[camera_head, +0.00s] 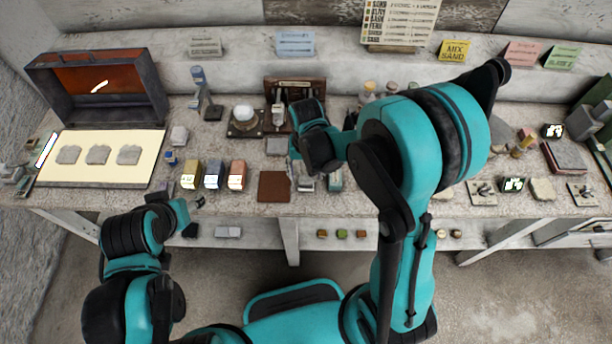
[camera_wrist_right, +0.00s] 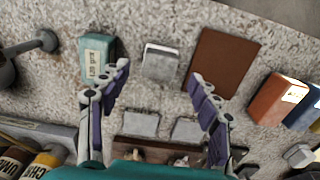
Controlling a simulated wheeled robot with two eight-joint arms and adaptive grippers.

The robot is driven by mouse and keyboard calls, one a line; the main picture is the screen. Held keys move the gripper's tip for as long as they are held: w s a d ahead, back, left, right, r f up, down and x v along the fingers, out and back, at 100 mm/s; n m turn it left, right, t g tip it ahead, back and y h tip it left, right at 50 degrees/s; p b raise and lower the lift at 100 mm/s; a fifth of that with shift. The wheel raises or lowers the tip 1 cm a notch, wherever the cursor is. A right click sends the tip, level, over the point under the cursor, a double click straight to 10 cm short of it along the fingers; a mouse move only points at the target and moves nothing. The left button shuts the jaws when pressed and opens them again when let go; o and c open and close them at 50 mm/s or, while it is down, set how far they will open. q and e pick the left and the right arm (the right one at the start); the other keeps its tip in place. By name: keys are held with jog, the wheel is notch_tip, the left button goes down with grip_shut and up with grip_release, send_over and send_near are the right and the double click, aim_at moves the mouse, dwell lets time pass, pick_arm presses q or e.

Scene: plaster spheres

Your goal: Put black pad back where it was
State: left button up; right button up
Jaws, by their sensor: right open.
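A small black piece (camera_head: 190,230), perhaps the black pad, lies on the lower shelf at left, just below my left gripper (camera_head: 197,204). I cannot tell whether that gripper is open or shut. My right gripper (camera_head: 305,182) is over the front of the bench, right of a flat brown pad (camera_head: 275,187). In the right wrist view its fingers (camera_wrist_right: 160,73) are spread apart and empty. A grey-white block (camera_wrist_right: 160,62) shows between the fingertips, with a teal block (camera_wrist_right: 97,57) to the left and the brown pad (camera_wrist_right: 217,62) to the right.
Two grey square plates (camera_wrist_right: 141,123) lie between the fingers, nearer the wrist. A white sphere on a stand (camera_head: 243,113) is behind. A pale board (camera_head: 95,176) with grey pieces lies left.

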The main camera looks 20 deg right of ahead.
notch_tip(320, 180, up, 7)
jog(key=p, duration=0.2)
notch_tip(320, 180, up, 6)
jog(key=n+t, duration=0.1)
jog(key=t, duration=0.1)
send_over(306, 180)
jog(key=s+d, duration=0.2)
jog(key=s, duration=0.1)
jog(key=s+d+r+n+t, duration=0.2)
jog(key=s+r+t, duration=0.3)
jog(key=s, duration=0.2)
jog(key=shift+d, duration=0.4)
